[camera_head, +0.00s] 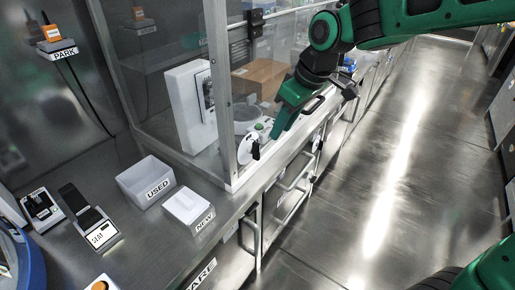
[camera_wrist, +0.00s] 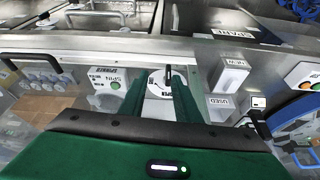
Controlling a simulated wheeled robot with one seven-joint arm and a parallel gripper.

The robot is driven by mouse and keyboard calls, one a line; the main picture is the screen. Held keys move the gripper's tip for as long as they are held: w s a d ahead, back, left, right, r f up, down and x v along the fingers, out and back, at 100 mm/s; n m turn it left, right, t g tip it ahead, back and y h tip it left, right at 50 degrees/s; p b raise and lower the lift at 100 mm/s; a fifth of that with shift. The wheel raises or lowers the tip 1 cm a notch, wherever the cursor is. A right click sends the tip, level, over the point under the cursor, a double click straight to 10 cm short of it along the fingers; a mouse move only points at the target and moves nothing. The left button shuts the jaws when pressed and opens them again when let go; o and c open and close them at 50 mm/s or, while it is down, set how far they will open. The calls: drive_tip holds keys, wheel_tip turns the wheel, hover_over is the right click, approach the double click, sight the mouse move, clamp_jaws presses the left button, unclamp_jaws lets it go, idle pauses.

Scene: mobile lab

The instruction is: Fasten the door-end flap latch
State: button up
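A round white plate with a black lever, apparently the flap latch (camera_head: 249,148), sits low on the clear enclosure near its metal corner post. In the wrist view the white plate (camera_wrist: 156,90) shows between my fingers, its black lever upright and close to the right finger. Whether that finger touches the lever I cannot tell. My gripper (camera_head: 277,134) points down just right of the latch in the head view. In the wrist view my gripper (camera_wrist: 158,80) has its two green fingers spread with nothing held between them. The flap's edges are hard to make out.
A USED bin (camera_head: 146,180) and a NEW box (camera_head: 188,206) stand on the bench left of the enclosure. Bar handles (camera_head: 290,180) line the bench front. The aisle floor is clear.

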sight(259, 144)
drive_tip(key=shift+n, duration=0.5)
drive_tip(key=w+a+f, duration=0.1)
drive_tip(key=a+f, duration=0.1)
drive_tip(key=f, duration=0.1)
drive_tip(key=w+a+f, duration=0.1)
drive_tip(key=a+f, duration=0.1)
drive_tip(key=f, duration=0.1)
drive_tip(key=a+f, duration=0.2)
drive_tip(key=f, duration=0.2)
drive_tip(key=shift+w+a, duration=0.25)
drive_tip(key=shift+w, duration=0.15)
drive_tip(key=shift+r, duration=0.1)
clamp_jaws()
